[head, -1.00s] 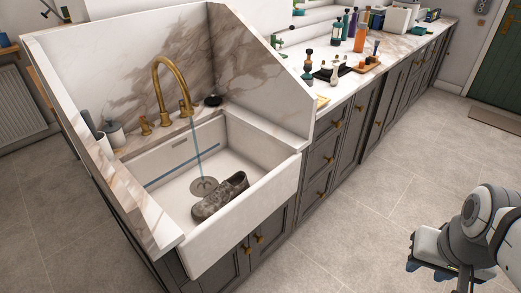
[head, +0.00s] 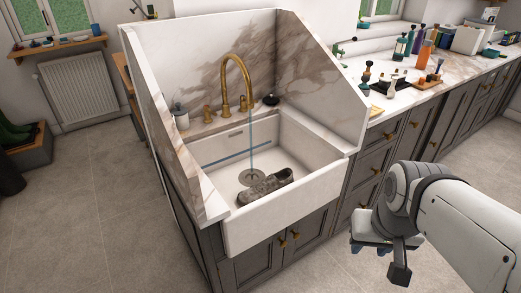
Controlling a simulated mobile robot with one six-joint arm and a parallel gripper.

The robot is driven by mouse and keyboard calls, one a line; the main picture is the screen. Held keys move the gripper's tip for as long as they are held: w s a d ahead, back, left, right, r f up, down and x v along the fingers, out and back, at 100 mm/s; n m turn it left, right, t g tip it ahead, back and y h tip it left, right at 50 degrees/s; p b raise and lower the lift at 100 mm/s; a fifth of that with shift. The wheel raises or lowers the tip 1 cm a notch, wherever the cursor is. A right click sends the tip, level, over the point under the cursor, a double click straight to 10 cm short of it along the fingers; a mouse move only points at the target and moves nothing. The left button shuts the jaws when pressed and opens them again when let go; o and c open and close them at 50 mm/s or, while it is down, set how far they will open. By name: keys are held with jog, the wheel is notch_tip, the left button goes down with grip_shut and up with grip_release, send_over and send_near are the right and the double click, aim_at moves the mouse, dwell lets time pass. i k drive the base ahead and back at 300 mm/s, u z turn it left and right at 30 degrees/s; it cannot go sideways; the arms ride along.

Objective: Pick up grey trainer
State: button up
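The grey trainer (head: 265,187) lies in the white sink (head: 285,213), close to the front wall and beside the drain (head: 252,177). Its surface looks mottled grey and brown. Water runs in a thin stream from the brass tap (head: 236,85) down towards the drain. My gripper (head: 372,246) is at the lower right in the head view, outside the sink and well apart from the trainer. Its fingers are small and partly hidden by my wrist, so their opening does not show clearly.
Marble splash walls (head: 207,72) stand behind and beside the sink. The counter (head: 400,95) at the right holds several bottles (head: 424,54) and a dark tray. Grey cabinets (head: 355,200) run below it. The tiled floor (head: 85,215) at the left is clear. A radiator (head: 78,92) is on the far wall.

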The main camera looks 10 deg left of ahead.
aim_at(267, 187)
jog(key=u, duration=0.2)
jog(key=i, duration=1)
jog(key=u, duration=0.05)
